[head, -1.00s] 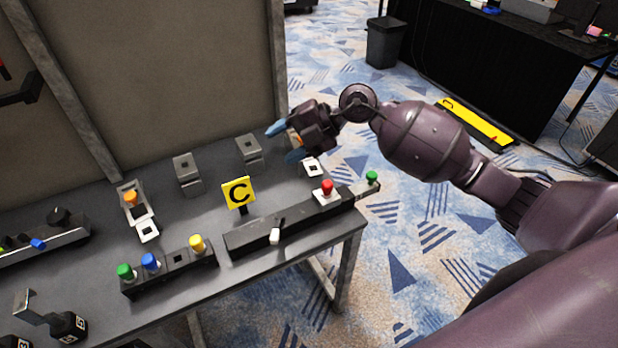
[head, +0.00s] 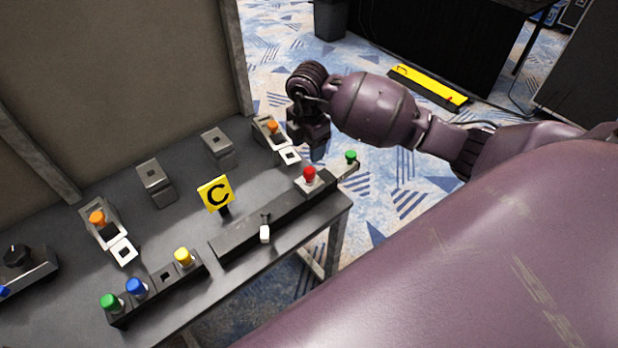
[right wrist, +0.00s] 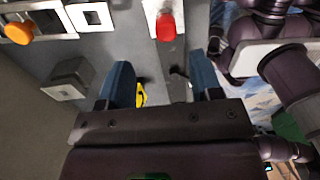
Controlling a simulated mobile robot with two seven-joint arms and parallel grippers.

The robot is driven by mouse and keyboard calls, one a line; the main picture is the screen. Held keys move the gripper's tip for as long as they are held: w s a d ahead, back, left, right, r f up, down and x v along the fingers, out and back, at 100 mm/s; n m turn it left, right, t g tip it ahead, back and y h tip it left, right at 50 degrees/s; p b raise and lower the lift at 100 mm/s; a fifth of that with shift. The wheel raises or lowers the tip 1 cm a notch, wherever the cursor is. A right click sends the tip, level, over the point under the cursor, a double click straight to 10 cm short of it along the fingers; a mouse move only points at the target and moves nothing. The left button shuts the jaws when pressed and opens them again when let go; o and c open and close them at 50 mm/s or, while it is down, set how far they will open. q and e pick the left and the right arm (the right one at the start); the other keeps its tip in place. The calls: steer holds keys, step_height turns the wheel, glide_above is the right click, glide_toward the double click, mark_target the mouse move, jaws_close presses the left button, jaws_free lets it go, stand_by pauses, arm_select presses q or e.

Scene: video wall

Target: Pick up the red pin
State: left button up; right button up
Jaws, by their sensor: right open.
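The red pin (head: 309,174) stands upright in a pale square base near the right end of the table, at the end of a long black bar (head: 262,222). In the right wrist view the red pin (right wrist: 166,27) shows at the top, beyond the fingertips. My right gripper (right wrist: 160,78) is open, with its two blue fingers apart and no pin between them. My left gripper is out of view.
An orange pin (head: 272,127) sits in a holder beside my right gripper. A green pin (head: 351,157) stands right of the red one. A yellow C sign (head: 215,194) stands on the table. An upright board (head: 120,80) closes the back. Several other pins stand front left.

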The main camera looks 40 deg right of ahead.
mark_target(310, 170)
step_height(310, 170, down, 4)
steer(key=shift+r, duration=0.15)
steer(key=f, duration=0.5)
steer(key=shift+s+a, duration=0.1)
steer(key=shift+s, duration=0.3)
steer(key=c, duration=1)
steer(key=shift+r, duration=0.6)
step_height(310, 170, up, 19)
steer(key=shift+p, duration=0.55)
